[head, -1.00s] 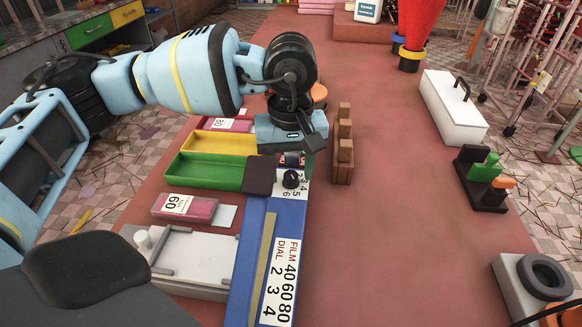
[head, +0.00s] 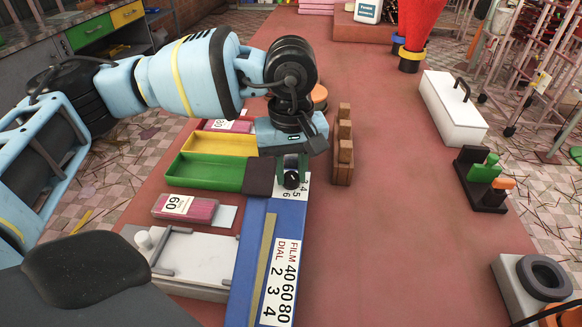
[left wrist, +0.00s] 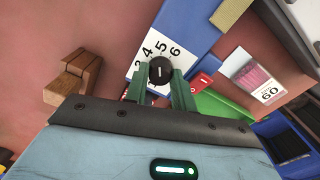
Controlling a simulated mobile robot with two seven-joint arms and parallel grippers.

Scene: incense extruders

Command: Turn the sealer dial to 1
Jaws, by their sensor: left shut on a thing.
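The sealer dial is a round black knob (head: 291,180) on a white number plate (head: 300,194) at the far end of the blue sealer (head: 255,226). My left gripper (head: 291,172) points down at it, with its green fingers shut on the knob. In the left wrist view the knob (left wrist: 160,72) sits between the fingertips (left wrist: 160,80). Its short white mark lies roughly along the line to the 5; I cannot tell which end is the pointer. My right gripper is not in view.
Green (head: 205,172) and yellow (head: 226,143) trays and a dark block (head: 260,178) lie left of the dial. A wooden holder (head: 343,160) stands close on the right. A FILM/DIAL chart (head: 280,283) lies on the sealer.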

